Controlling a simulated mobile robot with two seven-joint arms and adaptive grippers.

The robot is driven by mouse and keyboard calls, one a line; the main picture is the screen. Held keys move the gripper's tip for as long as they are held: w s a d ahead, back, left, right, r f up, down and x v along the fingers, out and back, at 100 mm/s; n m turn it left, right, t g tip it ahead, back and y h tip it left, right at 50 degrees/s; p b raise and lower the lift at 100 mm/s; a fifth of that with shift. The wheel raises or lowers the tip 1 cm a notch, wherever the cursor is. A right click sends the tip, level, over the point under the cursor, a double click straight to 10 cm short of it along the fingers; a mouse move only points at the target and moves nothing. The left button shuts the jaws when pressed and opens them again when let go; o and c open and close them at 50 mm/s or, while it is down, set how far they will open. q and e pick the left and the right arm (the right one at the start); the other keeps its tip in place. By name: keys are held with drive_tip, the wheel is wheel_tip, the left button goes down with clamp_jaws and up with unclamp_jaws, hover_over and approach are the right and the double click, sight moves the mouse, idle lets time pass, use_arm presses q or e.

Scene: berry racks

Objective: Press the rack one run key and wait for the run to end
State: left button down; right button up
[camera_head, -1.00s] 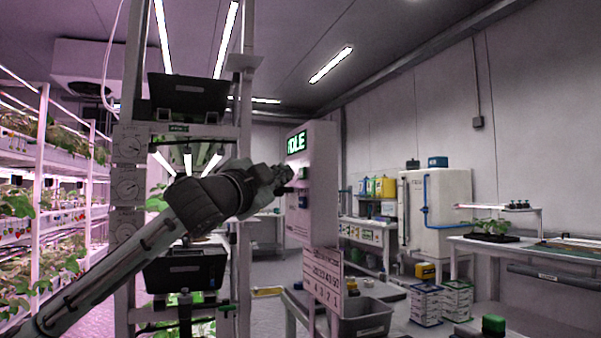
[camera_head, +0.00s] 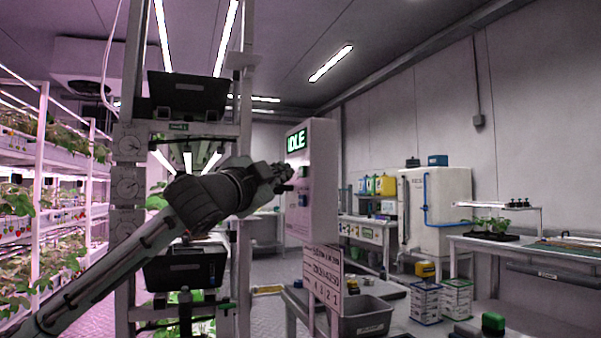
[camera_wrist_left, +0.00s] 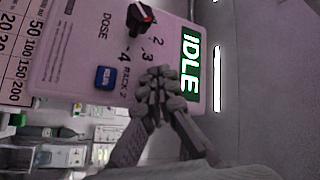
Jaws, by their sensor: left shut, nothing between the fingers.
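A pale control box (camera_head: 318,165) stands right of the tall plant rack. Its green-lit display (camera_head: 297,141) reads IDLE, and it also shows in the wrist view (camera_wrist_left: 191,65). In the wrist view, turned sideways, the box face carries a blue run key (camera_wrist_left: 106,78), a dark DOSE knob (camera_wrist_left: 140,17) with a red mark, and a label that seems to read RACK 2. My left gripper (camera_head: 286,174) is shut and empty in front of the box. Its fingertips (camera_wrist_left: 155,80) appear between the blue key and the display; contact with the box cannot be told. My right gripper is out of view.
The tall rack (camera_head: 130,215) with dark trays (camera_head: 187,97) stands close behind my left arm. A numbered plate (camera_head: 323,279) hangs below the box, near a grey bin (camera_head: 367,318). Planted shelves line the left. A white tank (camera_head: 440,210) and benches stand at right.

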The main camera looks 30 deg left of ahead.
use_arm(q)
drive_tip(key=shift+d, duration=0.1)
drive_tip(key=shift+w+d+p, duration=0.2)
drive_tip(key=shift+w+p, duration=0.15)
drive_tip(key=shift+w+d+p, duration=0.3)
drive_tip(key=shift+w, duration=0.05)
idle(0.9)
drive_tip(key=shift+s+a, duration=0.55)
drive_tip(key=shift+s, duration=0.15)
